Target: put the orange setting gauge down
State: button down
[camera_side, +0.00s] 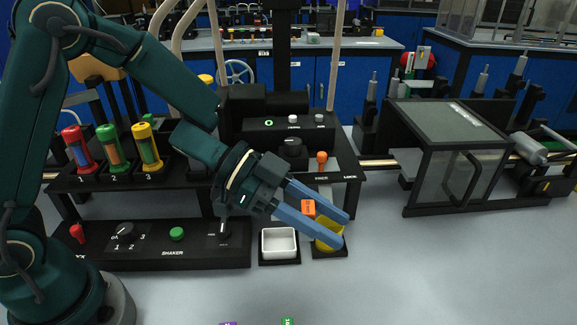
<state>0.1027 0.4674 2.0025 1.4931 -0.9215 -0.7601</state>
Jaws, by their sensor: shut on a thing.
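The orange setting gauge (308,207) shows as a small orange block with dark marks, between the two long blue fingers of my gripper (343,231). My gripper is shut on it, and the fingers hide part of it. The fingers point down and to the right. Their tips are in front of a yellow container (328,244) on a small black base (330,253). I cannot tell whether the gauge touches the container.
A white square tray (279,242) stands just left of the yellow container. A black shaker panel (170,243) lies further left. Behind is a black console (290,152) with an orange-topped lever (321,160). A clear-sided box (455,155) stands right. The grey bench front right is clear.

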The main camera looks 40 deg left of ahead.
jog(key=s+d+f, duration=0.1)
jog(key=d+f, duration=0.1)
jog(key=d, duration=0.1)
jog(key=s+d+f, duration=0.1)
jog(key=d+f, duration=0.1)
jog(key=d, duration=0.2)
jog(key=s+d+f, duration=0.1)
jog(key=d+f, duration=0.2)
jog(key=d, duration=0.1)
jog(key=shift+s, duration=0.4)
jog(key=shift+f, duration=1.8)
jog(key=shift+f, duration=0.2)
jog(key=shift+c, duration=2.2)
grip_release()
jog(key=shift+v, duration=2.6)
